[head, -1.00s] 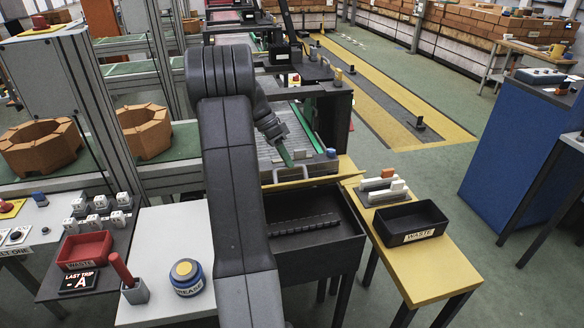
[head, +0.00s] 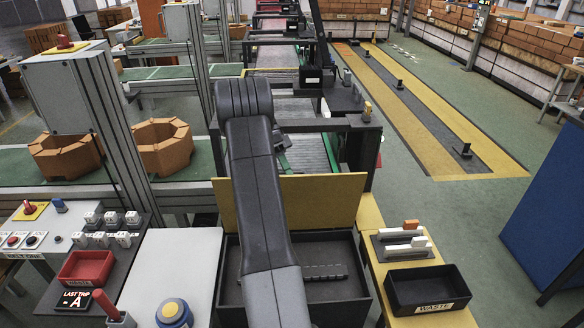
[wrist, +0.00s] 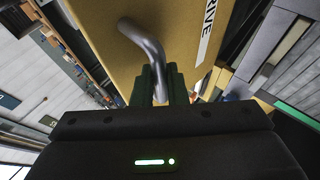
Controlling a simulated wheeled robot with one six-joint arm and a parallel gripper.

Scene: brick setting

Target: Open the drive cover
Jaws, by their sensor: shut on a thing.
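The drive cover is a yellow panel (head: 325,195) standing raised at the back edge of a dark open box (head: 362,275) in the head view. In the wrist view the cover (wrist: 120,60) fills the upper middle, with a white label ending in "RIVE" and a bent silver handle (wrist: 145,42). My gripper (wrist: 160,85) is shut on this handle, its dark fingers at the handle's lower end. In the head view my arm and the cover hide most of the gripper and the handle. My arm crosses over the box's left part.
A black waste bin (head: 428,286) and a rack of white and orange blocks (head: 403,245) stand on the yellow table to the right. Frames and a conveyor stand behind the box.

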